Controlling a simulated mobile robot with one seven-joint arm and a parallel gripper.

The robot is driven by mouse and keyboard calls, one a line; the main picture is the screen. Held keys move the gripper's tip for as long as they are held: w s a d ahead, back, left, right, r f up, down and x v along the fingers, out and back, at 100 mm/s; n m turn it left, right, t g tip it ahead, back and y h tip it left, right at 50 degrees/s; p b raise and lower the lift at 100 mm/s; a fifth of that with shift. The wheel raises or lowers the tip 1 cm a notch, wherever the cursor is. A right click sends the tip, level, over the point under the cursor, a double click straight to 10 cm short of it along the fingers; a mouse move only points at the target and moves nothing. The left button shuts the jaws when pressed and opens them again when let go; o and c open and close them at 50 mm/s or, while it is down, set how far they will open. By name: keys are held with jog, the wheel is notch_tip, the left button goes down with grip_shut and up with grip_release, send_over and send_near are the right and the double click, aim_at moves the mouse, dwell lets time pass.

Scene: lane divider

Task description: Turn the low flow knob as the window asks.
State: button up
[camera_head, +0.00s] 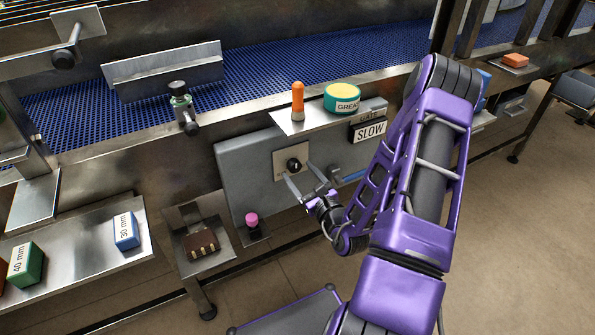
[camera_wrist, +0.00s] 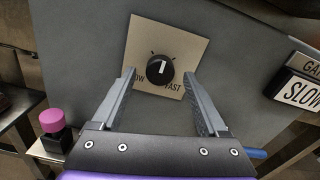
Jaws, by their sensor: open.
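The flow knob (camera_head: 294,165) is small, round and black, on a pale square plate on the grey panel below the conveyor. In the wrist view the knob (camera_wrist: 160,69) has a white pointer line that points about straight up. The plate (camera_wrist: 184,45) reads SLOW, partly hidden, at lower left and FAST at lower right. The window (camera_head: 369,130) reads SLOW under the word GATE; it also shows at the right of the wrist view (camera_wrist: 302,93). My gripper (camera_head: 298,180) is open, its fingers on either side in front of the knob, apparently not touching it.
A shelf above the panel holds an orange marker (camera_head: 297,101) and a green and yellow GREASE tin (camera_head: 342,97). A pink-topped button or bottle (camera_head: 252,220) stands at lower left of the knob. A blue handle (camera_head: 350,176) lies just right of my gripper.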

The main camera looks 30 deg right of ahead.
jog(key=shift+w, duration=0.95)
grip_shut()
